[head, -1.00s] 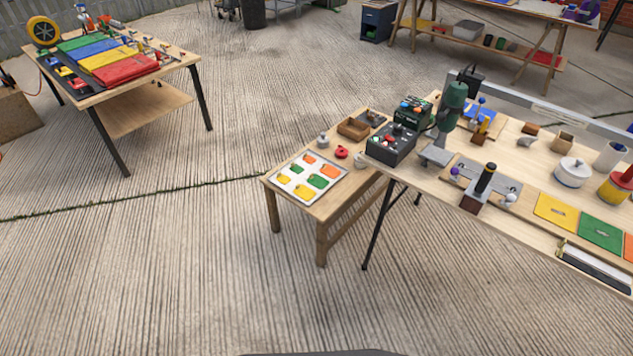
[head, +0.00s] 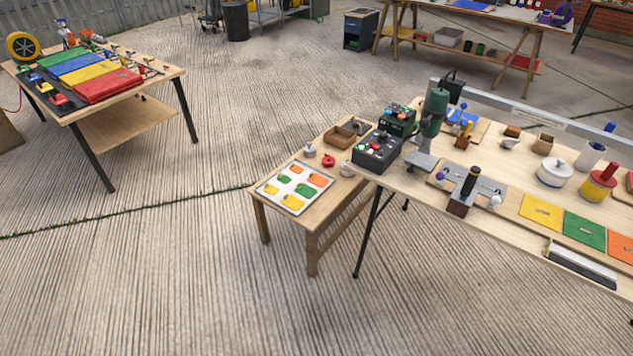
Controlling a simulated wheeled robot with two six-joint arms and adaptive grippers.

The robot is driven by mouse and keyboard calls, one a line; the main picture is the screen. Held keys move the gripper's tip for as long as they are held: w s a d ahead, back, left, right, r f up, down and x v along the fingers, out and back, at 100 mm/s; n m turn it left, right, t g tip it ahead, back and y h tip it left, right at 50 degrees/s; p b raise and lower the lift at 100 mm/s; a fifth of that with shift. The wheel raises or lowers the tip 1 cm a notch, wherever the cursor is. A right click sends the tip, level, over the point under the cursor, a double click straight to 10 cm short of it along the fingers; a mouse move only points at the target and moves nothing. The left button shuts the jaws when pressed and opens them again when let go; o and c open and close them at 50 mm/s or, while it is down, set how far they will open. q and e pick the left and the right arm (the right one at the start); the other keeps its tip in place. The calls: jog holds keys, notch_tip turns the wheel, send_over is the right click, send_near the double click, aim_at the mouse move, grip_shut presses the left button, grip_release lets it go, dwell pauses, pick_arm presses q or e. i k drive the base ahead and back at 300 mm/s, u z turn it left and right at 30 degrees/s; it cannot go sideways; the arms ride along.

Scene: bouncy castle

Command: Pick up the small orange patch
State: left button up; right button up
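A white sheet (head: 268,199) lies on the low wooden table in the middle of the head view, with two columns of orange, green and yellow patches on it. The small orange patch (head: 296,169) is at the sheet's far left, in the column of smaller patches. A larger orange patch (head: 318,180) lies to its right. Small green (head: 284,179) and small yellow (head: 271,189) patches are nearer in the same column. Neither of my grippers shows in the view.
The low table (head: 312,226) also holds a wooden tray (head: 342,136), a red pot (head: 328,160) and grey pots. A long workbench (head: 480,224) with a green drill press (head: 433,112) adjoins it on the right. Another table (head: 128,135) stands far left. The concrete floor in front is clear.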

aim_at(298, 169)
jog(key=u, duration=0.55)
jog(key=k, duration=0.65)
jog(key=u, duration=0.9)
jog(key=i, duration=2.9)
jog(key=z, duration=0.65)
jog(key=i, duration=0.95)
jog(key=z, duration=1.4)
jog(key=i, duration=0.9)
jog(key=z, duration=0.75)
